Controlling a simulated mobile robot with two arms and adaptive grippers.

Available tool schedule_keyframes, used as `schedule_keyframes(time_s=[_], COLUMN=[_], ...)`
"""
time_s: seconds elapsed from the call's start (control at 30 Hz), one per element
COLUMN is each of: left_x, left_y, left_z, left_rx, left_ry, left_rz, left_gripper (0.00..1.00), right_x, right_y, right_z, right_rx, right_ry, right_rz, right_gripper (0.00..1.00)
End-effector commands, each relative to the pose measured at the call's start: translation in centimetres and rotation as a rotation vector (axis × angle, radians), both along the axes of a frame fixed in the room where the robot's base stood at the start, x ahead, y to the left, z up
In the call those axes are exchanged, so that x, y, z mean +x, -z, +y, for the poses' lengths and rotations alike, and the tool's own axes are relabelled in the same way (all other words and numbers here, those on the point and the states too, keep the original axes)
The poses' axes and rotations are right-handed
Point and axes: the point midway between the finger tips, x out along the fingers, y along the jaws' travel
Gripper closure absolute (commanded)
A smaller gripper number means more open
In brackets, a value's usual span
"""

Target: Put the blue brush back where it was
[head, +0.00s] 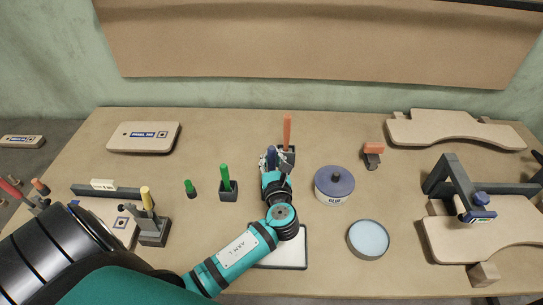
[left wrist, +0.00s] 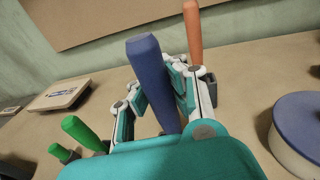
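The blue brush (left wrist: 150,75) stands with its thick handle up between the fingers of my left gripper (head: 271,160). In the left wrist view the fingers (left wrist: 158,90) close in on both sides of the handle, and it leans slightly left. The blue handle also shows in the head view (head: 271,153). Its lower end is hidden by the gripper, so I cannot tell whether it sits in a holder. An orange-handled brush (head: 287,131) stands in a dark holder (head: 288,153) just behind and right of the gripper. My right gripper is not in view.
A green brush (head: 224,177) stands in a dark holder left of the gripper, beside a short green-topped item (head: 190,187). A glue tub (head: 334,185) with a blue lid is to the right. A white-topped tray (head: 297,255) lies under my arm. A round blue dish (head: 368,239) is front right.

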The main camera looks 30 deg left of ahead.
Motion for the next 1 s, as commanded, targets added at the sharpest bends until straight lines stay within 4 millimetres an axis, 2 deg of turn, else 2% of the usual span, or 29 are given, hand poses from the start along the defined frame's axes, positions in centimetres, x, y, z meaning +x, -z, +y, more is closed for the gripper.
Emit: schedule_keyframes(time_s=[0.03, 0.2, 0.53, 0.67, 1.0], left_x=[0.0, 0.0, -0.2, -1.5, -6.9], left_y=[0.0, 0.0, -0.3, -0.2, -0.8], left_z=[0.0, 0.0, -0.2, -1.4, -6.1], left_rx=[0.000, 0.000, -0.001, -0.003, -0.004], left_ry=[0.000, 0.000, 0.001, 0.002, 0.001], left_rz=[0.000, 0.000, 0.001, 0.001, 0.000], left_gripper=[0.90, 0.70, 0.70, 0.70, 0.70], right_x=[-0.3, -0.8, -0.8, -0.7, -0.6], right_y=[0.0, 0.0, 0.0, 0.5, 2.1], right_z=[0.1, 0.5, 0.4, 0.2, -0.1], right_rx=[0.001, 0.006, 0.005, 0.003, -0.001], right_ry=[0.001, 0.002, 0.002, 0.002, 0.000], right_rz=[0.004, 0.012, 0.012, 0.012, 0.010], right_gripper=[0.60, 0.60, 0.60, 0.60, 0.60])
